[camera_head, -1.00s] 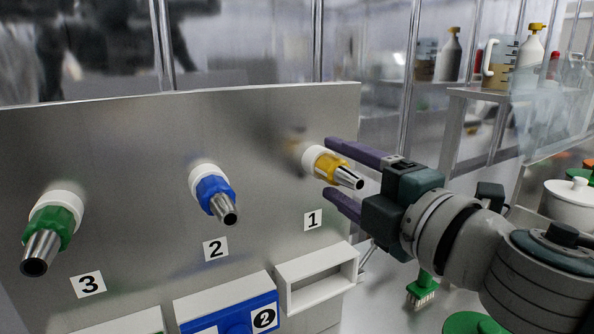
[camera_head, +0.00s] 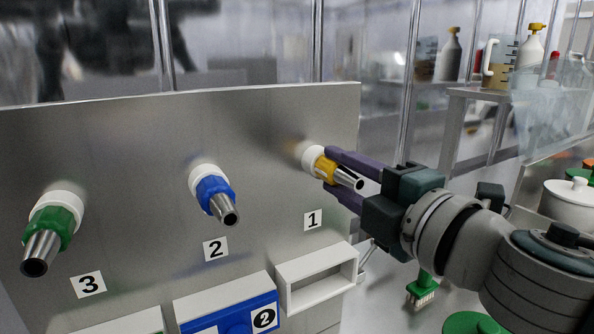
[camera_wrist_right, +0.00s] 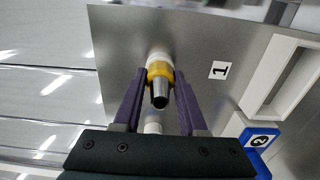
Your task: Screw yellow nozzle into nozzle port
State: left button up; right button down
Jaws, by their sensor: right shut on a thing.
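The yellow nozzle (camera_head: 326,168) with its metal tip sits at the white nozzle port (camera_head: 311,157) above label 1 on the steel panel. It points out from the panel. My right gripper (camera_head: 341,175) is shut on the yellow nozzle, one purple finger on each side. In the right wrist view the nozzle (camera_wrist_right: 160,72) lies between the two fingers (camera_wrist_right: 158,92), with the white port (camera_wrist_right: 159,57) behind it. I cannot tell how deep the thread sits. My left gripper is not in view.
On the same panel (camera_head: 120,140), a blue nozzle (camera_head: 213,191) is at port 2 and a green nozzle (camera_head: 55,222) at port 3. Below are an empty white holder (camera_head: 316,274) and a blue block (camera_head: 230,312) marked 2. A green-handled brush (camera_head: 423,288) is at lower right.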

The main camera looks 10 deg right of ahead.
aim_at(360, 186)
jog(key=shift+s+d, duration=0.25)
jog(key=shift+s, duration=0.45)
dwell(0.9)
jog(key=shift+v, duration=2.05)
jog(key=shift+s+d, duration=0.15)
jog(key=shift+s, duration=0.15)
jog(key=shift+r, duration=0.1)
